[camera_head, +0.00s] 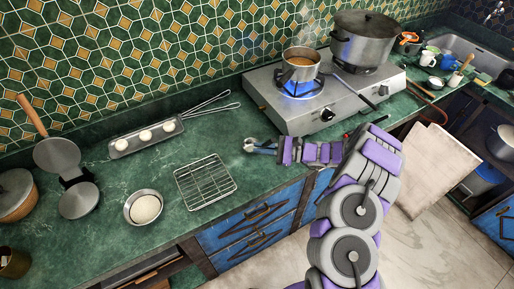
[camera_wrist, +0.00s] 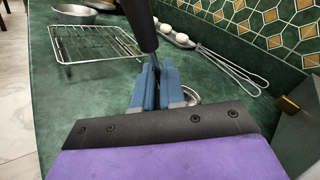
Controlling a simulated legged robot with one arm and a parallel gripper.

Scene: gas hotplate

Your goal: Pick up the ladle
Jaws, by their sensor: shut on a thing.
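The ladle shows in the wrist view as a black handle (camera_wrist: 140,25) rising toward the top of the picture, with part of a round metal rim (camera_wrist: 191,96) behind my fingers. In the head view its small metal bowl (camera_head: 249,144) is at my fingertips, near the counter's front edge and left of the stove. My gripper (camera_head: 263,147) reaches in from the right, low over the green counter. In the wrist view its blue fingers (camera_wrist: 153,75) are shut on the ladle. The fingers hide part of the ladle. I cannot tell whether the ladle touches the counter.
A wire rack (camera_head: 206,182) lies left of my gripper. Behind it are a tray (camera_head: 121,146) with white round pieces and wire tongs (camera_head: 207,103). The gas stove (camera_head: 285,118) has a small pot (camera_head: 301,66) over a lit blue flame and a large lidded pot (camera_head: 364,42).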

